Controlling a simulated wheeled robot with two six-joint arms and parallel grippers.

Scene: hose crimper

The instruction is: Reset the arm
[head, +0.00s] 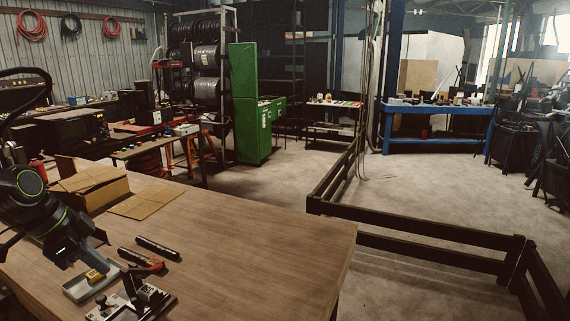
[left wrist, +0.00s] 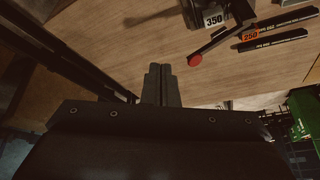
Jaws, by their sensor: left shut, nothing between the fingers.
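My left arm (head: 58,228) comes in from the left over the wooden table in the head view. In the left wrist view my left gripper (left wrist: 161,72) is shut, its two fingers pressed together with nothing between them, above bare tabletop. In the head view the fingertips are hard to make out. My right gripper is in neither view.
The wooden table (head: 245,235) holds a crimper (head: 140,300), a grey tray (head: 78,291) with a yellow piece, black bars (head: 157,248) and an open cardboard box (head: 92,187). A red knob (left wrist: 194,60) shows near my fingers. The table's right part is clear.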

